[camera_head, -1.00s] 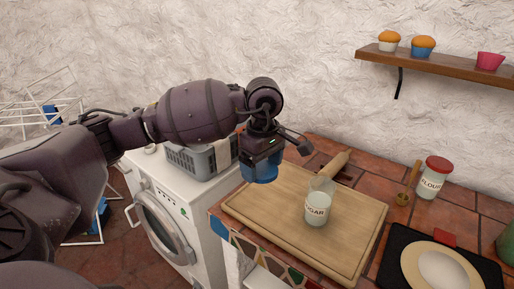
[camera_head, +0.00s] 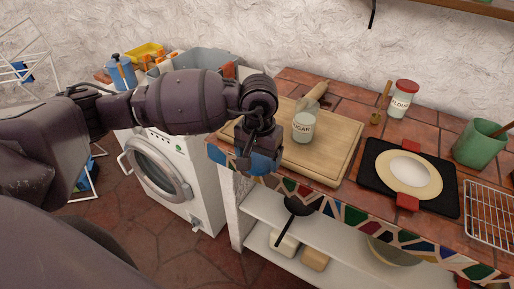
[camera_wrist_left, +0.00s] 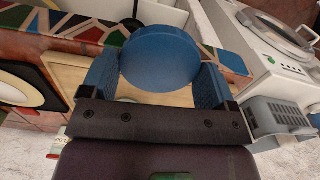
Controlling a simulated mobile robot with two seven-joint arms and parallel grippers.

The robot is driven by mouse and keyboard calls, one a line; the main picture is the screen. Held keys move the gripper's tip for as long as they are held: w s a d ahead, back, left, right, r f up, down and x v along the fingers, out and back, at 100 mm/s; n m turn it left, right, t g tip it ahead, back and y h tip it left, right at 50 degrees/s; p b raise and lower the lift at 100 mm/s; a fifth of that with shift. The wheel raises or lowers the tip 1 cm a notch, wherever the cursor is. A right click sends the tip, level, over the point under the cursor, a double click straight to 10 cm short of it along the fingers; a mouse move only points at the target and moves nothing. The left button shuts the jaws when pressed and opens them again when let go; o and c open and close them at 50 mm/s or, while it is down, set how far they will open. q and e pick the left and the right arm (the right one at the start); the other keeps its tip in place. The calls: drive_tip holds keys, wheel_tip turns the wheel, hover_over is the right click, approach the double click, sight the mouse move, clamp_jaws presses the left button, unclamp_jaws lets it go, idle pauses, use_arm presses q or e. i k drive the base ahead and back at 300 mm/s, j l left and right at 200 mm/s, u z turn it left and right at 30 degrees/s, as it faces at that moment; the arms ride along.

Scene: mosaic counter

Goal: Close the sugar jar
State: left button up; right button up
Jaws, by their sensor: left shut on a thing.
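The sugar jar (camera_head: 303,127) is a small glass jar with a SUGAR label. It stands upright on the wooden cutting board (camera_head: 333,150), and no lid shows on it. My left gripper (camera_head: 258,163) is at the board's front left corner, to the left of and nearer than the jar. In the left wrist view the gripper (camera_wrist_left: 157,85) is shut on a round blue lid (camera_wrist_left: 160,55), with a blue finger on each side. The jar is not clearly visible in that view. My right gripper is not in view.
A rolling pin (camera_head: 313,95) lies behind the jar. A red-lidded flour jar (camera_head: 401,101) stands at the back right. A black mat with a plate (camera_head: 377,157) lies right of the board. A washing machine (camera_head: 165,175) stands left of the counter.

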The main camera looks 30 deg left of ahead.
sight(307, 109)
drive_tip(key=i+j+z, duration=0.1)
drive_tip(key=j+z, duration=0.25)
drive_tip(key=j, duration=0.7)
drive_tip(key=j+z, duration=0.4)
drive_tip(key=j, duration=0.6)
